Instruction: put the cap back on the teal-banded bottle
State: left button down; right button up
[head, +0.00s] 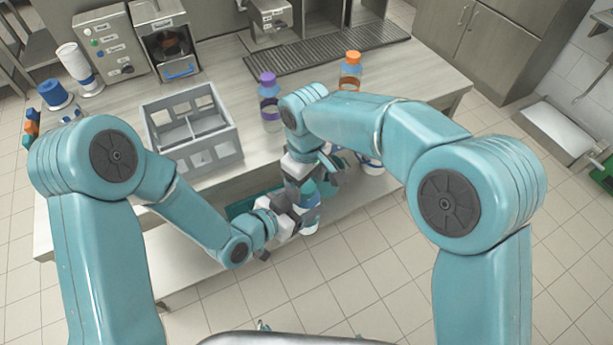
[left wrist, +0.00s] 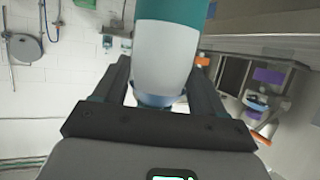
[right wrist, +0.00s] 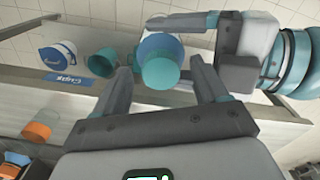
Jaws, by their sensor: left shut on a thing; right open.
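My left gripper (head: 300,212) is shut on the teal-banded bottle (left wrist: 168,60), which stands between its fingers in the left wrist view, with a pale body and a teal part at the top edge. In the right wrist view the bottle (right wrist: 158,43) shows from above, with the round teal cap (right wrist: 160,73) at its near end. Whether the cap is fully seated I cannot tell. My right gripper (right wrist: 163,88) is open, its fingers on either side of the cap with gaps. In the head view the arms hide much of the bottle.
A purple-capped bottle (head: 269,105) and an orange-capped bottle (head: 350,72) stand on the counter. A grey divided crate (head: 192,128) is at the left.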

notch_tip(320, 180, up, 12)
dwell(0.4)
dwell(0.4)
jog(key=s+d+f+m+y, duration=0.1)
jog(key=s+d+f+m, duration=0.3)
jog(key=f, duration=0.8)
jog(key=s+d+f+m+y, duration=0.1)
jog(key=s+d+f+m, duration=0.3)
jog(key=s+f, duration=0.5)
jog(key=s+d+f+m+y, duration=0.2)
jog(key=s+d+f+m, duration=0.2)
jog(key=f, duration=1)
jog(key=s+d, duration=0.2)
jog(key=d, duration=0.1)
jog(key=shift+s+d+f+m, duration=0.15)
jog(key=shift+s+f+m, duration=0.15)
